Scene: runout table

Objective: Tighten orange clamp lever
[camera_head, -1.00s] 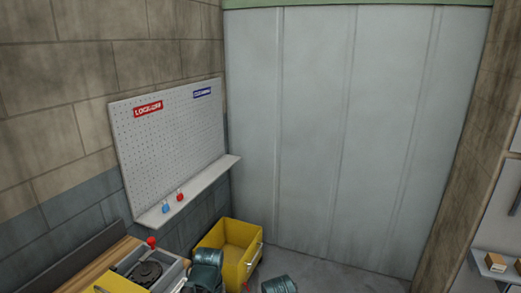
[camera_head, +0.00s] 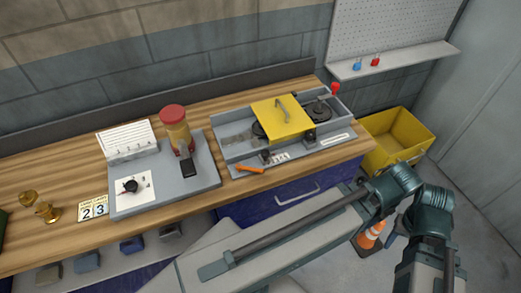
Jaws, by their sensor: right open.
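The orange clamp lever (camera_head: 250,169) lies low at the front left of a grey machine tray (camera_head: 229,140) on the wooden bench. It points left and slightly up. A yellow cover (camera_head: 284,118) with a handle spans the tray's middle, and dark round discs show on both sides of it. My right arm crosses the lower right, in front of the bench, and bends down at the edge. My right gripper (camera_head: 428,282) is at the bottom right, far from the lever; it is open, though its fingers hardly show. My left gripper is not in view.
A grey panel (camera_head: 205,174) with a red-capped jar (camera_head: 176,128) and a black knob (camera_head: 131,187) stands left of the tray. Brass pieces (camera_head: 46,211) and a number card (camera_head: 93,211) lie farther left. A yellow bin (camera_head: 397,139) and an orange cone (camera_head: 371,233) stand right of the bench.

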